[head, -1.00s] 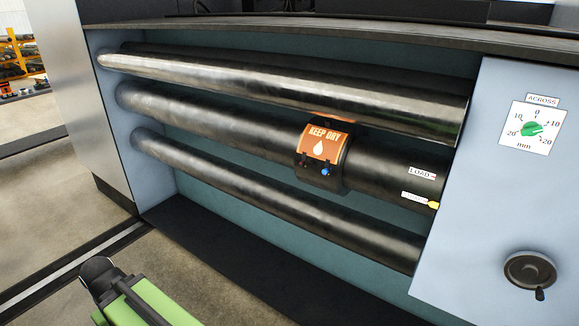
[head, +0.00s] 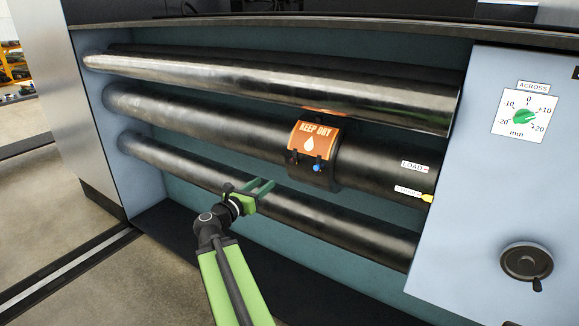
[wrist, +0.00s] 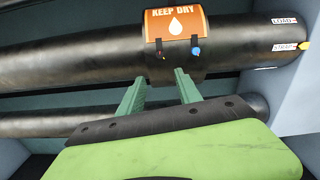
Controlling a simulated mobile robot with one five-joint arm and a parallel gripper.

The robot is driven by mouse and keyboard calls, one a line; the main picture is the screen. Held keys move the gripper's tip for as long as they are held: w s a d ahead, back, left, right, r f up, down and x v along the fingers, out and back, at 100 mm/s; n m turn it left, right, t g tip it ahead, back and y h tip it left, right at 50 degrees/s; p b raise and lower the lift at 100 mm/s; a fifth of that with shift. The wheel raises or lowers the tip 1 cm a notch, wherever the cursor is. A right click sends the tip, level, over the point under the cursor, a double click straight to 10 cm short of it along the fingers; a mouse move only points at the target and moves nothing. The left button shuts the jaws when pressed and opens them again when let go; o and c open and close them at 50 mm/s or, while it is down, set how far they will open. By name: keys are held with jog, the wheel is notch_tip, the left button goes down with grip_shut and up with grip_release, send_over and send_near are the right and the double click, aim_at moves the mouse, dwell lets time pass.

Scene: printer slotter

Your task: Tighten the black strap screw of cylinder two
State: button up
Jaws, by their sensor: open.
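The middle roller (head: 210,125) carries a dark band with an orange "KEEP DRY" plate (head: 318,136). At the plate's lower edge sit a small black screw (head: 292,157) on the left and a blue screw (head: 317,167) on the right. The wrist view shows the black screw (wrist: 159,48) and the blue screw (wrist: 196,51) above my fingers. My gripper (head: 266,184) is open and empty, below and left of the plate, in front of the lower roller. In the wrist view my gripper (wrist: 160,76) points at the band from below, apart from both screws.
An upper roller (head: 270,82) and a lower roller (head: 350,222) run alongside. The right panel (head: 470,190) has a green ACROSS dial (head: 524,117) and a black handwheel (head: 527,262). LOAD (head: 414,167) and STRAP (head: 409,191) labels mark the middle roller's right end, the latter beside a yellow pointer (head: 428,198).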

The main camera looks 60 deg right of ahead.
aim_at(292, 161)
jog(key=d, duration=1.7)
jog(key=shift+d, duration=0.1)
grip_shut()
